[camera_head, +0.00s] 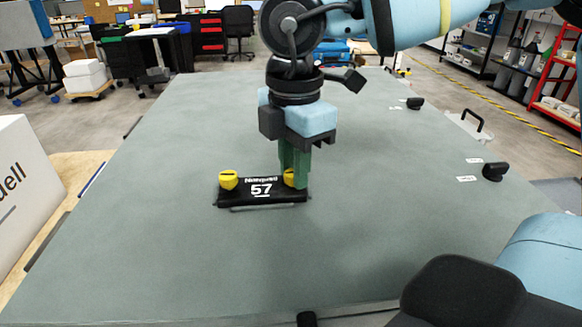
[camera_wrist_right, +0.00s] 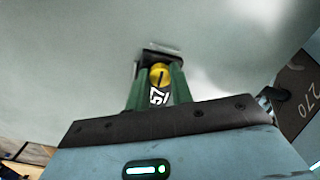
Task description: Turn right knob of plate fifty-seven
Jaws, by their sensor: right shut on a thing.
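Plate fifty-seven (camera_head: 262,198) is a black plate marked "57" lying on the grey-green table. Its left yellow knob (camera_head: 228,180) is uncovered and shows a dark slot. The right yellow knob (camera_head: 289,178) is partly hidden behind a green finger. My right gripper (camera_head: 294,184) points down over the plate's right end and is shut on that knob. In the right wrist view a yellow knob (camera_wrist_right: 161,75) with a dark slot sits between the green fingertips (camera_wrist_right: 158,78), with the "57" beside it. My left gripper is not in view.
The table (camera_head: 130,230) is mostly clear around the plate. Black knob-like parts (camera_head: 494,172) and small white labels (camera_head: 467,179) lie along its right side. A white box (camera_head: 30,190) stands at the left. A dark and light-blue part fills the lower right corner.

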